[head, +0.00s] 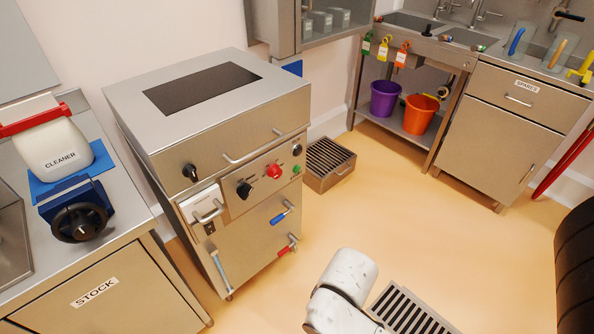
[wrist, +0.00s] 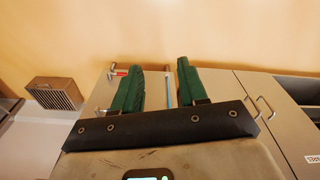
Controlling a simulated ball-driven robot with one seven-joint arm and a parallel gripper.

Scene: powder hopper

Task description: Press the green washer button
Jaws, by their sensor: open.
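The washer is a steel cabinet (head: 235,130) left of centre in the head view. Its front panel carries a small green button (head: 296,169) near the right edge, with a red button (head: 273,170) and black knobs to its left. My gripper (wrist: 158,65) shows in the wrist view with its two green fingers spread apart and nothing between them. Beyond the fingers are a red-handled valve (wrist: 121,72) and a light blue rod (wrist: 168,92) on the washer's front. The green button cannot be made out in the wrist view. The gripper is not visible in the head view.
A counter marked STOCK (head: 95,292) stands left of the washer, holding a cleaner container (head: 60,145). A floor box with a grate (head: 328,165) sits to its right. A sink bench with purple (head: 385,98) and orange (head: 420,115) buckets stands behind. Floor before the washer is open.

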